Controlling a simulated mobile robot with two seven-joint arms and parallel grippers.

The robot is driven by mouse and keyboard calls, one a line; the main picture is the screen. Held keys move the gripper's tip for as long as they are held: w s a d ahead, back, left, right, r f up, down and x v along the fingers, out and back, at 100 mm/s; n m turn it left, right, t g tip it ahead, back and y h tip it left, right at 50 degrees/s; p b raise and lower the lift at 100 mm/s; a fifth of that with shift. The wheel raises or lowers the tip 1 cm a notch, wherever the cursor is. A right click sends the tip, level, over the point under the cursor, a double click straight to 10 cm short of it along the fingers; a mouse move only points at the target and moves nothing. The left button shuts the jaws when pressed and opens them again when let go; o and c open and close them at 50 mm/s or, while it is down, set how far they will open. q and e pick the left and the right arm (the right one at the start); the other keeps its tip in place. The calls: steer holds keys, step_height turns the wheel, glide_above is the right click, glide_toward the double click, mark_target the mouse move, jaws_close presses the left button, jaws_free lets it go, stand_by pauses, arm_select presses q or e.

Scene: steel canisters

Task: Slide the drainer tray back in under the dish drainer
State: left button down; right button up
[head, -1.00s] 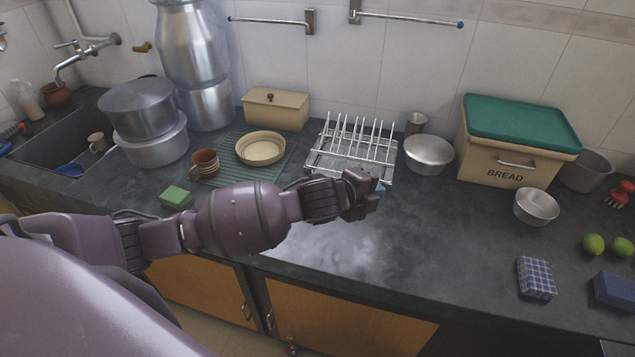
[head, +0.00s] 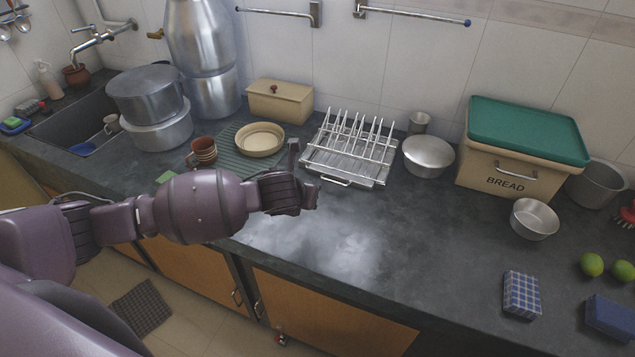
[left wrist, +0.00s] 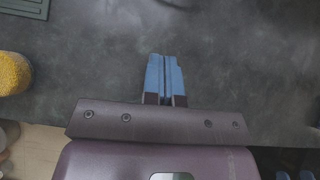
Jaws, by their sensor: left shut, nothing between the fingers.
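The dish drainer (head: 352,135) is a wire rack with upright prongs at the back of the counter. The grey metal drainer tray (head: 362,176) lies under it. Its front edge and bar handle (head: 334,181) show at the drainer's front; how far it sticks out is hard to tell. My left gripper (head: 308,197) is in front of the tray's left front corner, apart from the handle as far as I see. In the left wrist view its blue fingers (left wrist: 165,75) are together and empty above bare counter. My right gripper is not in view.
Left of the drainer are a ribbed green mat (head: 226,158), a cream bowl (head: 259,139) and a brown mug (head: 204,150). The counter in front of the drainer is clear.

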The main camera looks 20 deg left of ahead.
mark_target(335, 177)
arm_select(q)
steer(key=b+x, duration=0.2)
steer(key=x, duration=0.7)
steer(key=shift+w+f, duration=0.15)
steer(key=shift+f, duration=0.15)
steer(key=w, duration=0.3)
steer(key=shift+w+d+f+b, duration=0.1)
steer(key=shift+b, duration=0.25)
steer(key=shift+w, duration=0.6)
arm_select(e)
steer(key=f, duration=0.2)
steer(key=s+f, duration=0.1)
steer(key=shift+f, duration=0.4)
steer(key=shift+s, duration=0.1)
